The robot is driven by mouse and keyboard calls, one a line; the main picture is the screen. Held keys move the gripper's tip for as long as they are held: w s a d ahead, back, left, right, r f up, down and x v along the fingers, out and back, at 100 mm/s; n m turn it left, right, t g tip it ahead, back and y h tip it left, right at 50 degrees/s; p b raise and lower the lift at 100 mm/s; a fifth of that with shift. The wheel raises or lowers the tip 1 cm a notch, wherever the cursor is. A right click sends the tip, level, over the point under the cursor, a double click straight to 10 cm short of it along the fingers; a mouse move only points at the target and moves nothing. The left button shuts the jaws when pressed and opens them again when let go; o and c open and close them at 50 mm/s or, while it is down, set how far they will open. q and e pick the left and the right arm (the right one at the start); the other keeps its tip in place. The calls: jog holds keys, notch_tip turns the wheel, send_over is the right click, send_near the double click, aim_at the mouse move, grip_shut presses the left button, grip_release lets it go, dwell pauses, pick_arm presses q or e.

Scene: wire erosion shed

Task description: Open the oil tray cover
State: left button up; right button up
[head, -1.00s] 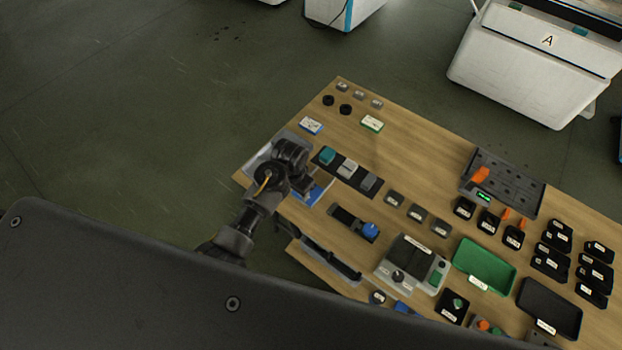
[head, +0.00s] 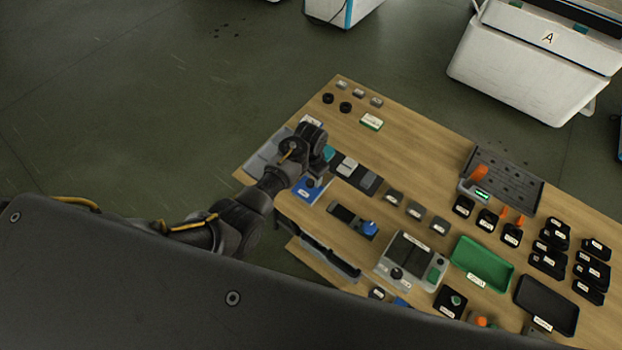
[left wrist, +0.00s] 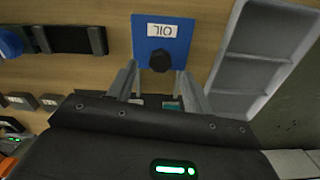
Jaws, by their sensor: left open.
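The oil tray cover (left wrist: 178,30) is a blue plate with a white OIL label and a black knob (left wrist: 160,60). In the head view the blue cover (head: 306,193) shows near the left edge of the table, partly hidden by my left arm. My left gripper (left wrist: 157,72) is open, its two fingers pointing at the cover with the knob between their tips in the picture. I cannot tell whether they touch it. In the head view the left gripper (head: 318,172) is over the cover's upper side. My right gripper is not in view.
A grey compartment tray (left wrist: 262,50) lies beside the cover. On the other side is a dark holder with a blue knob (head: 369,228). A black strip with coloured blocks (head: 354,172) lies close to the gripper. Green (head: 484,262) and black trays (head: 548,303) stand further right.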

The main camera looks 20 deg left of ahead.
aim_at(311, 182)
pick_arm(q)
jog(key=shift+f+b, duration=1)
jog(key=shift+f, duration=0.55)
